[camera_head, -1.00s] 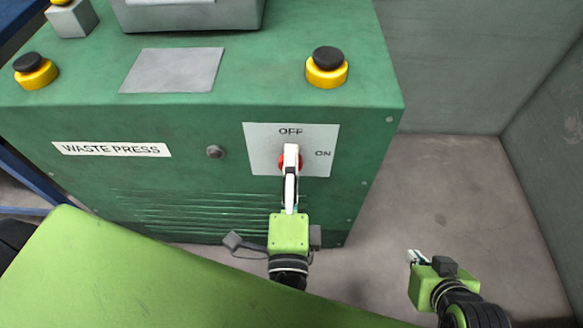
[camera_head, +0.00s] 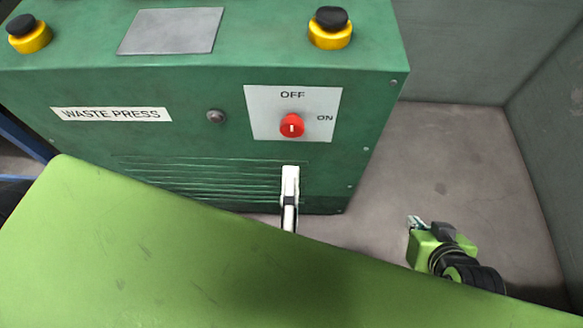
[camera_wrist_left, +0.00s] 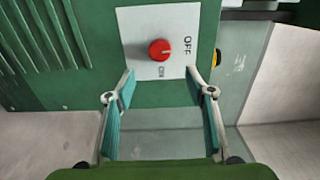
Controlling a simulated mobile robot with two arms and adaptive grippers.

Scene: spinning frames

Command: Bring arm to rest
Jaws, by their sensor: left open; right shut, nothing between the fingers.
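My left gripper (camera_head: 290,174) is in front of the green press, below the red knob (camera_head: 291,126), and apart from it. In the left wrist view, my left gripper (camera_wrist_left: 160,88) has its two fingers spread with nothing between them. The red knob (camera_wrist_left: 160,50) shows beyond the fingertips on its white OFF/ON plate (camera_wrist_left: 183,20). The knob's white mark points up toward OFF in the head view. My right gripper (camera_head: 415,224) is at the lower right over the grey floor, shut and empty. The lower part of my left arm is hidden behind my green body panel.
The green waste press (camera_head: 190,90) fills the back left, with yellow-and-black buttons (camera_head: 331,28) on top. A grey wall (camera_head: 480,50) stands behind. Bare floor (camera_head: 450,160) lies right of the press.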

